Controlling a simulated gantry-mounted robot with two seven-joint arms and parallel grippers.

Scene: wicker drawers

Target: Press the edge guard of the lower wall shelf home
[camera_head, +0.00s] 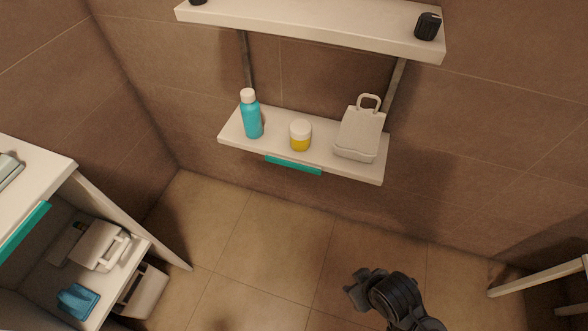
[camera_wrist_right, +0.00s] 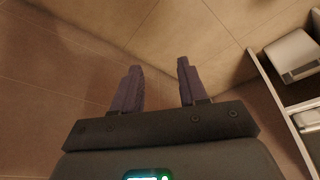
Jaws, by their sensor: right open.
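The lower wall shelf (camera_head: 231,142) is a white board on the brown wall in the head view. Its teal edge guard (camera_head: 293,165) is a short strip along the middle of the front edge. I cannot tell whether it sits flush or stands proud. My right gripper (camera_head: 355,290) is low at the right of the picture, over the floor and well apart from the guard. In the right wrist view the right gripper (camera_wrist_right: 158,68) is open with nothing between its fingers. My left gripper is in no view.
The lower shelf bears a teal bottle (camera_head: 252,119), a yellow jar (camera_head: 300,136) and a white bag (camera_head: 361,133). An upper shelf (camera_head: 310,27) hangs above. A white drawer unit (camera_head: 42,165) stands left and a stool-like frame (camera_head: 535,280) right. Floor below the shelf is clear.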

